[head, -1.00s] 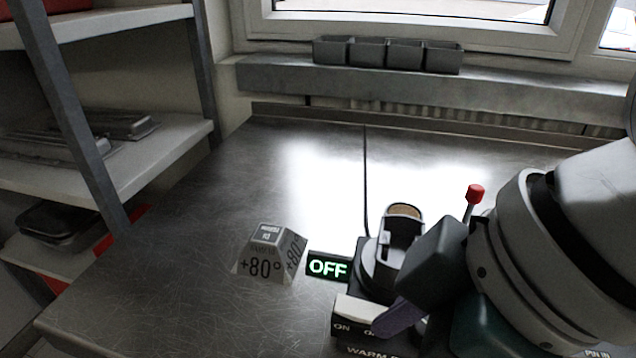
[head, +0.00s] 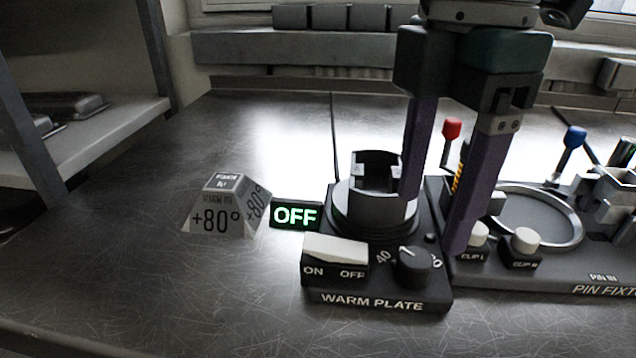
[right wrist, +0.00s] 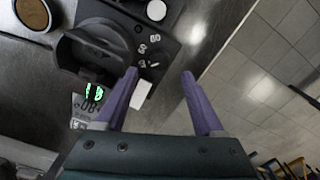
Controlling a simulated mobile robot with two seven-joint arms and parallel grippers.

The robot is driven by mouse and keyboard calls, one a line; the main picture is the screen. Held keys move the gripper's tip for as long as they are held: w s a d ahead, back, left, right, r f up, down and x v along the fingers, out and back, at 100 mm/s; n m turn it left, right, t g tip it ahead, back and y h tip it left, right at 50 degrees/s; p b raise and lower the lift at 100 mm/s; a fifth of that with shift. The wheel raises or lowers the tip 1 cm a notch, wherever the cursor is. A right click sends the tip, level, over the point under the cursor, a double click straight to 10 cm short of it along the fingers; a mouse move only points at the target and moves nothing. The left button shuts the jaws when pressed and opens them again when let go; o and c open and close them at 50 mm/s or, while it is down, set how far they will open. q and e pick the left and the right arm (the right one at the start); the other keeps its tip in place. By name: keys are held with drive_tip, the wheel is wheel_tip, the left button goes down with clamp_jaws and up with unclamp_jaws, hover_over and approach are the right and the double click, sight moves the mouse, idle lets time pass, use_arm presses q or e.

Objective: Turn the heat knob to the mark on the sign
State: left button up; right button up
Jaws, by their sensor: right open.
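The heat knob (head: 414,268) is a round black dial on the front right of the warm plate base (head: 380,302). Its light pointer line points back and slightly left; a 40 shows at its left, and the marking at its right is partly unreadable. The sign (head: 217,218) is a grey block reading +80°, standing left of the plate; it also shows in the right wrist view (right wrist: 88,108). My right gripper (head: 434,222) is open and empty, fingers pointing down, above and behind the knob. It also shows in the right wrist view (right wrist: 159,74). My left gripper is out of view.
A display (head: 296,215) reads OFF in green beside the plate. A white ON/OFF rocker (head: 335,250) sits left of the knob. The pin fixture (head: 560,272), with white clip buttons and red and blue levers, stands close on the right. The table front left is clear.

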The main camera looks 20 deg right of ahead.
sight(417, 257)
wheel_tip(417, 257, down, 6)
drive_tip(key=shift+b, duration=0.55)
clamp_jaws()
